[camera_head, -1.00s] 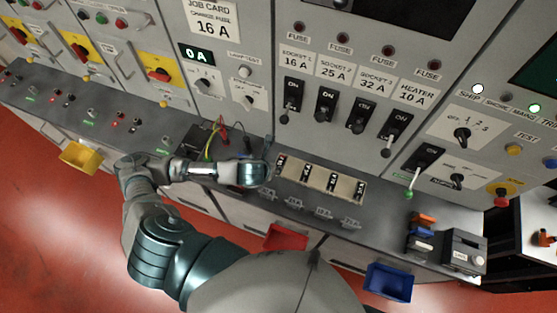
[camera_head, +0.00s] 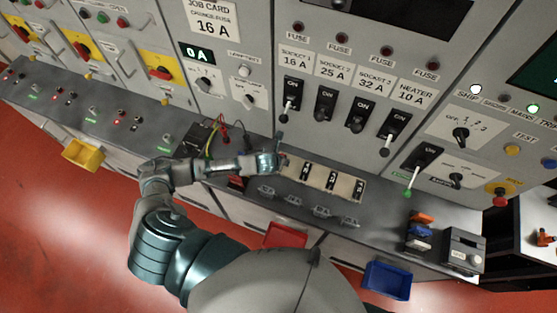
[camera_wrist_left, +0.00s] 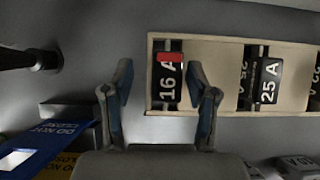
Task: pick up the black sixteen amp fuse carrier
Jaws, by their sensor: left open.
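The black 16 A fuse carrier (camera_wrist_left: 166,85) has white lettering and a red patch at its top end. It sits in the left end of the cream holder (camera_wrist_left: 215,52) in the left wrist view. My left gripper (camera_wrist_left: 160,92) is open, and the carrier shows between its two fingertips, nearer the right one. I cannot tell whether the fingers reach down around it. In the head view my left gripper (camera_head: 280,153) is over the left end of the cream holder (camera_head: 347,199) and hides the 16 A carrier. My right gripper is not in view.
A 25 A carrier (camera_wrist_left: 268,82) sits to the right in the same holder. A blue lettered tag (camera_wrist_left: 45,150) lies left of the gripper. Clear holders (camera_head: 320,212) line the desk's front. The panel with switches (camera_head: 325,104) rises behind. Red (camera_head: 285,236) and blue (camera_head: 387,280) bins hang in front.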

